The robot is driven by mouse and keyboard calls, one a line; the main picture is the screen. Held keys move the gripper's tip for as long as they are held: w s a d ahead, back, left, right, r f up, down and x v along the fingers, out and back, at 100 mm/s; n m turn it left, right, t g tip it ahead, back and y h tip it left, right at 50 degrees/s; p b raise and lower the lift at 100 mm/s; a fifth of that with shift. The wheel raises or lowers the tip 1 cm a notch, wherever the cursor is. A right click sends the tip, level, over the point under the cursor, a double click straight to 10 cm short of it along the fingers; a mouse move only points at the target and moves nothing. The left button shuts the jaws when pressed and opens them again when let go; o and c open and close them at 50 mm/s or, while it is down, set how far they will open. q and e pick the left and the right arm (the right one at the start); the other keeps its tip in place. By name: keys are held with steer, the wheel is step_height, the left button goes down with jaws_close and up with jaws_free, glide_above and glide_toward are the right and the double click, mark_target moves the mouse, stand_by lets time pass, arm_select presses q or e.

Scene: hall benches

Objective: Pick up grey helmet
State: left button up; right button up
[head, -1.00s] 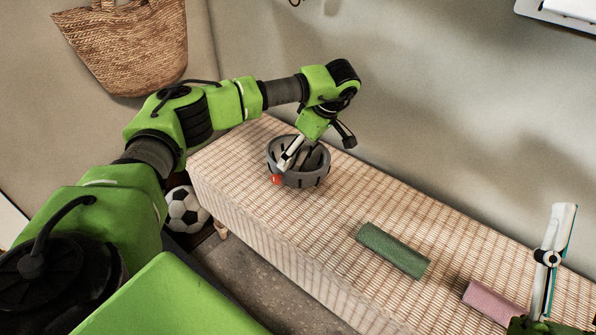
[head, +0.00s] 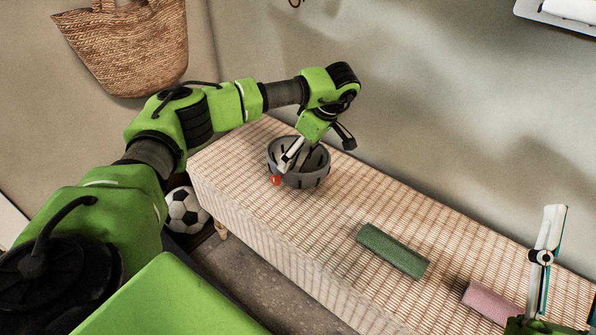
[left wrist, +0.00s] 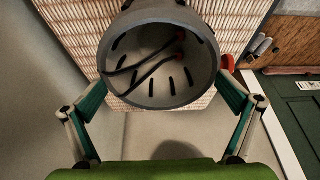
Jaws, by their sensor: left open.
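The grey helmet (head: 312,180) lies upside down on the woven bench top, near its far left end, with its hollow facing up. In the left wrist view the helmet (left wrist: 160,98) shows its slotted inside, with dark straps across it. My left gripper (head: 312,158) is open right over the helmet. In the left wrist view its fingers stand to the left and right of the helmet; I cannot tell whether they touch it. My right gripper (head: 544,256) shows only partly at the lower right, away from the helmet.
A small red object (head: 276,181) is beside the helmet. A green roll (head: 393,250) and a pink block (head: 492,303) lie on the bench (head: 345,215) to the right. A football (head: 185,211) sits on the floor by the bench end. A wicker bag (head: 128,45) hangs on the wall behind.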

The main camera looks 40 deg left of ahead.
stand_by(0.4)
arm_select(q)
steer(key=shift+f, duration=0.1)
stand_by(0.4)
steer(key=c, duration=1.4)
steer(key=shift+c, duration=0.2)
